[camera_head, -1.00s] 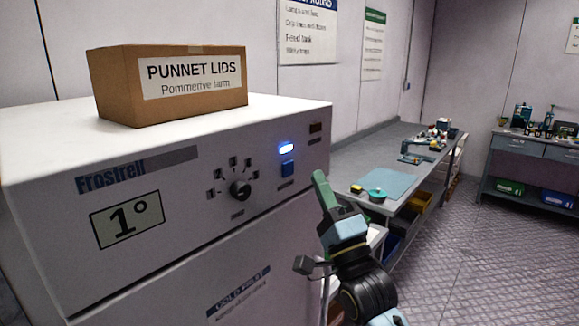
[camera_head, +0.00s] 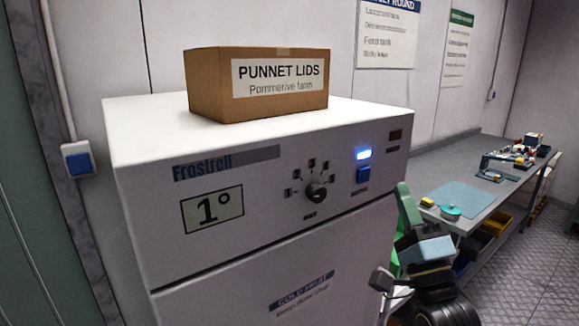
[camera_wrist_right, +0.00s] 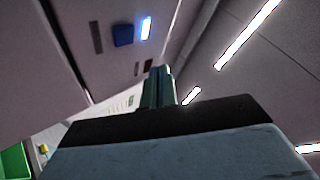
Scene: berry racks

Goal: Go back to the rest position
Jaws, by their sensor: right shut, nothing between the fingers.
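My right gripper (camera_head: 403,205) is at the lower right of the head view, in front of the fridge's right edge. Its green fingers point up and are closed together with nothing held. In the right wrist view the gripper's fingers (camera_wrist_right: 158,86) show end-on, pressed together. The white Frostrell fridge (camera_head: 250,245) fills the middle of the head view. Its panel has a dial (camera_head: 316,192), a 1° display (camera_head: 213,209), a lit blue lamp (camera_head: 364,154) and a blue button (camera_head: 363,175). My left gripper is not in view.
A cardboard box marked PUNNET LIDS (camera_head: 208,88) stands on top of the fridge. A grey workbench (camera_head: 480,205) with a teal mat (camera_head: 462,197) and small items runs along the wall at right. A wall switch (camera_head: 78,160) is at left. Open floor (camera_head: 525,265) lies at far right.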

